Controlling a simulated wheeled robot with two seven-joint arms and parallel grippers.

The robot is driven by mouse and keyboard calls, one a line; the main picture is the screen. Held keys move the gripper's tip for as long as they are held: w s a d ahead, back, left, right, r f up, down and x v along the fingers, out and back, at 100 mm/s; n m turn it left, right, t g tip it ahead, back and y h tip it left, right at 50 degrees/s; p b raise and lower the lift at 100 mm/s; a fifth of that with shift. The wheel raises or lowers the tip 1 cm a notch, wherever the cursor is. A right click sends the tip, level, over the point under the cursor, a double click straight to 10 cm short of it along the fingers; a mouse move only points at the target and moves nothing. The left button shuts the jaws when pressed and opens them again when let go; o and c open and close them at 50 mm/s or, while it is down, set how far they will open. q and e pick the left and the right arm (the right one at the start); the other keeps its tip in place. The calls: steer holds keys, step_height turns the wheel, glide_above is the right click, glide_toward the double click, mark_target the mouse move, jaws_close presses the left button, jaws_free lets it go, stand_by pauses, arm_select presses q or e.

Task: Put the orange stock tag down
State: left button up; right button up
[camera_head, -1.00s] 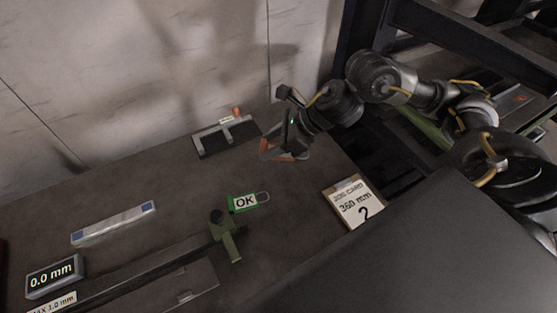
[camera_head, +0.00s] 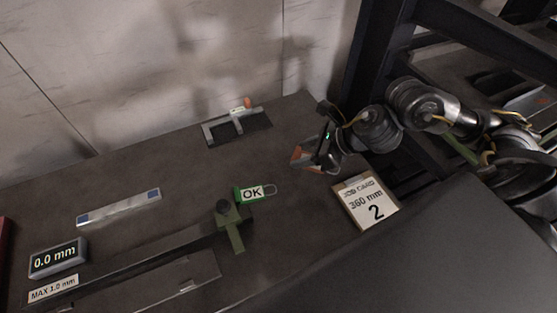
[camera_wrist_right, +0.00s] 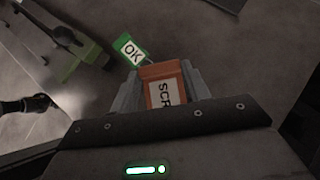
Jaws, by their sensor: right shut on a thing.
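The orange stock tag (camera_wrist_right: 162,88), with a white label reading "SCR" and the rest hidden, sits between the two fingers of my right gripper (camera_wrist_right: 163,92) in the right wrist view. In the head view my right gripper (camera_head: 308,160) is shut on it above the right part of the bench, between the back fixture and the job card. Only a bit of the orange tag (camera_head: 296,154) shows there. I cannot tell whether the tag touches the bench. My left gripper is not in view.
A green OK tag (camera_head: 254,193) lies beside a green clamp-like piece (camera_head: 230,227) on the rail. The job card (camera_head: 365,200) reads 360 mm, 2. A dark fixture (camera_head: 238,128) with an orange knob stands at the back. A 0.0 mm display (camera_head: 57,258) is at left.

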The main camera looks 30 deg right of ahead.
mark_target(299, 148)
steer(key=w+b, duration=0.1)
steer(key=w+f+b, duration=0.1)
steer(key=w+b, duration=0.1)
steer(key=shift+w+a+f+b, duration=0.1)
steer(key=shift+a+f+b, duration=0.1)
steer(key=shift+f+b, duration=0.15)
steer(key=w+f, duration=0.4)
steer(key=w, duration=0.1)
steer(key=w+f, duration=0.2)
steer(key=w, duration=0.1)
steer(key=shift+a+f, duration=0.3)
steer(key=shift+f, duration=0.05)
steer(key=shift+w+f, duration=0.15)
steer(key=shift+f, duration=0.05)
step_height(299, 148, down, 3)
steer(key=shift+w+f+p, duration=0.1)
steer(key=shift+f+p, duration=0.05)
steer(key=shift+p, duration=0.25)
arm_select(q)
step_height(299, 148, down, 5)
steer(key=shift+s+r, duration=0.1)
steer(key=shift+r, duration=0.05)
